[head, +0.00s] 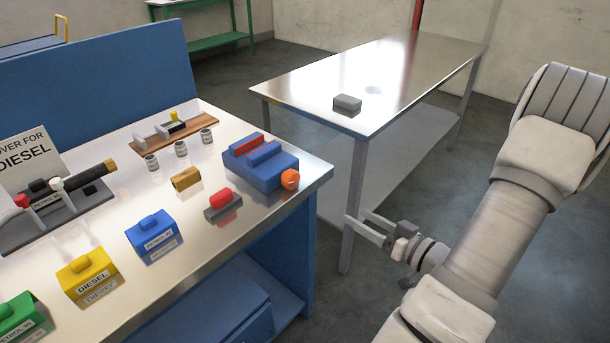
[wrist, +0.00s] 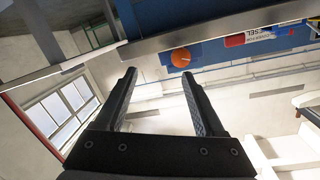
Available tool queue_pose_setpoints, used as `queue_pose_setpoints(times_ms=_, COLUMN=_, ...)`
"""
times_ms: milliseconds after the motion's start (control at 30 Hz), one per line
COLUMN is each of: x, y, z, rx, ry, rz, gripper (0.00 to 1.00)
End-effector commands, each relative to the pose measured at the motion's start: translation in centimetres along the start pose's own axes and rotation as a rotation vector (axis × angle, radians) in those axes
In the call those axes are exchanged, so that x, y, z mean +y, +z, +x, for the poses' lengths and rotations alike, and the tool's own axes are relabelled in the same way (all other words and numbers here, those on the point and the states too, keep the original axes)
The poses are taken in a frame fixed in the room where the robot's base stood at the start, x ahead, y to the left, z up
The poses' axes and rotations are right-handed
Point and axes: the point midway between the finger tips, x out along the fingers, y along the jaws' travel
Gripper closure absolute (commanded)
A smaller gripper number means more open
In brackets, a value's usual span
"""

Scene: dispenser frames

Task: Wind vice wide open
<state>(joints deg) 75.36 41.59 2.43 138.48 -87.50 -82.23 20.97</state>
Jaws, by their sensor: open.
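The vice (head: 258,170) is a blue block at the right end of the bench top. It carries a red bar (head: 246,144) and a blue bar (head: 264,153) side by side, with a narrow gap between them. A round orange knob (head: 290,179) sits on its right end, by the bench edge. My gripper (head: 357,216) is open and empty, off the bench to the right of the knob and apart from it. In the wrist view, both fingers of my gripper (wrist: 158,78) are spread, and an orange disc (wrist: 180,57), seemingly the knob, shows beyond them.
The bench (head: 215,240) also holds a red-topped block (head: 223,205), a small brass block (head: 186,179), blue (head: 152,237) and yellow (head: 90,274) labelled blocks and several small jars. A metal table (head: 410,75) with a grey box (head: 347,103) stands behind my gripper.

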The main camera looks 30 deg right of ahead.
Motion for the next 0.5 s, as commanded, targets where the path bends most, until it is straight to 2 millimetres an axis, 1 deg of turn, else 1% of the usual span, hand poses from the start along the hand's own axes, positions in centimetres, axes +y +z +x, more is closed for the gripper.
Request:
queue_pose_setpoints(times_ms=33, x=-1.3, y=-0.7, z=0.1, rx=0.024, ry=-0.053, rz=0.007, gripper=0.29)
queue_pose_setpoints(times_ms=100, x=-2.5, y=-1.2, z=0.1, rx=0.047, ry=-0.105, rz=0.014, gripper=0.29)
queue_pose_setpoints(times_ms=200, x=-3.2, y=-1.4, z=0.3, rx=0.062, ry=-0.139, rz=0.018, gripper=0.29)
queue_pose_setpoints(times_ms=267, x=-3.4, y=-1.4, z=0.8, rx=0.063, ry=-0.144, rz=0.018, gripper=0.29)
queue_pose_setpoints(times_ms=367, x=-3.6, y=-1.5, z=2.1, rx=0.063, ry=-0.145, rz=0.017, gripper=0.29)
queue_pose_setpoints(times_ms=500, x=-4.0, y=-1.6, z=4.9, rx=0.062, ry=-0.145, rz=0.016, gripper=0.29)
